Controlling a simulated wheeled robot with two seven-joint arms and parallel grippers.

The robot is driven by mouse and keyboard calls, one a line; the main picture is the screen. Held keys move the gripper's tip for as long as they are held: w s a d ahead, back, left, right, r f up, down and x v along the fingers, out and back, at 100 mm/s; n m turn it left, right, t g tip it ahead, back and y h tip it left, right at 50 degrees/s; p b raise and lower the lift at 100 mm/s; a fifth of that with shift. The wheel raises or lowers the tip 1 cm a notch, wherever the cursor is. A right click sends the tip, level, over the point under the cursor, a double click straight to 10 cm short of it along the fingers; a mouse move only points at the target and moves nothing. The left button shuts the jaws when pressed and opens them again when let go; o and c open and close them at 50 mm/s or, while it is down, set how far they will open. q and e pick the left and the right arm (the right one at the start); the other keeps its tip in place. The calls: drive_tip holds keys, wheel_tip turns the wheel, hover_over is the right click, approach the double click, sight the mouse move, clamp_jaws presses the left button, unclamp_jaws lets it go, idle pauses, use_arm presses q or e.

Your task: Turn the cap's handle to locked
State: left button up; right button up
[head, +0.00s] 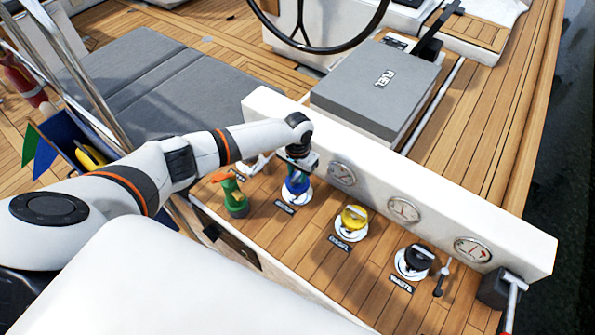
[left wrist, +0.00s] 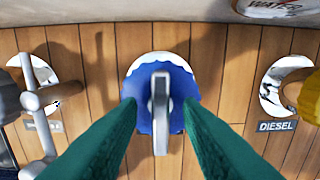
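A blue cap (left wrist: 158,80) with a grey bar handle (left wrist: 160,110) sits on a white deck plate (head: 296,199) on the wooden deck. In the left wrist view the handle runs up and down the picture. My left gripper (left wrist: 160,104) is above the cap, its green fingers apart on either side of the handle, with a gap on both sides. In the head view the left gripper (head: 297,180) points down at the cap and hides most of it. My right gripper is in neither view.
A yellow cap (head: 354,217) labelled diesel and a black cap (head: 418,257) stand to the right. A green bottle (head: 235,197) stands close to the left. A white wall with gauges (head: 404,209) runs behind the caps.

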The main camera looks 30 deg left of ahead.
use_arm(q)
drive_tip(key=shift+c, duration=0.3)
clamp_jaws()
drive_tip(key=shift+m, duration=1.5)
drive_tip(key=m, duration=0.3)
drive_tip(key=shift+m, duration=0.4)
drive_tip(key=m, duration=0.5)
drive_tip(key=m+b, duration=0.1)
drive_tip(key=m, duration=0.5)
